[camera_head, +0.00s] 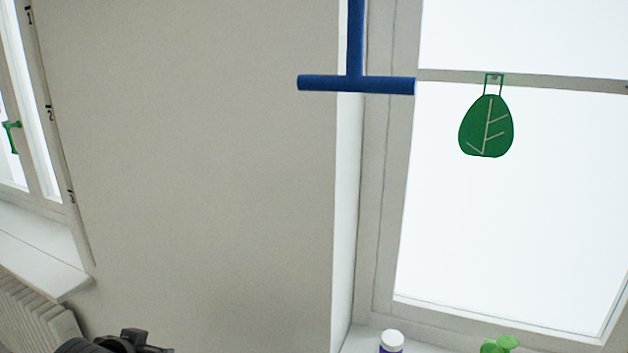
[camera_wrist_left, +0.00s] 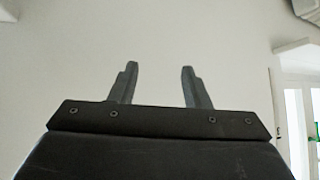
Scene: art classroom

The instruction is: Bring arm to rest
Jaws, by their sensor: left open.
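My left gripper (camera_wrist_left: 157,84) shows in the left wrist view with its two dark fingers apart and nothing between them. Behind the fingers is plain pale wall. In the head view, a dark part of my left arm (camera_head: 125,343) shows at the bottom left edge, in front of the wall. The fingertips cannot be made out there. My right gripper is in neither view.
A green leaf ornament (camera_head: 486,126) hangs at the right window. A blue T-shaped bar (camera_head: 356,84) is beside that window. A white-capped bottle (camera_head: 391,343) and a green plant (camera_head: 499,345) are on the sill. A radiator (camera_head: 35,315) is at lower left.

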